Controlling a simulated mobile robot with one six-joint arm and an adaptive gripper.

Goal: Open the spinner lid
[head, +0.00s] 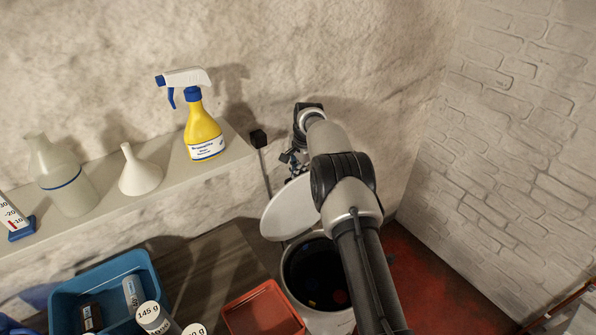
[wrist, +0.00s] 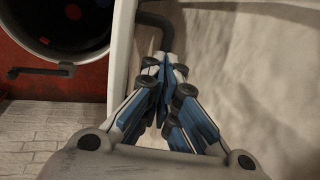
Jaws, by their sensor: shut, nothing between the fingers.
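The spinner (head: 336,318) is a white round drum on the floor at the lower middle of the head view. Its dark round mouth is uncovered, with a few coloured spots inside, and also shows at the upper left of the wrist view (wrist: 62,22). The white round lid (head: 290,210) stands tilted up at the back of the mouth. In the wrist view the lid (wrist: 122,70) is seen nearly edge-on. My gripper (wrist: 163,62) is shut and empty, beside the lid on the wall side. In the head view my arm hides part of the lid and drum.
A shelf (head: 110,205) along the rough wall holds a yellow spray bottle (head: 204,135), a funnel (head: 139,172) and a pale bottle (head: 66,183). A blue crate (head: 62,292) and red tray (head: 262,312) are left of the spinner. A white brick wall (head: 510,140) stands right.

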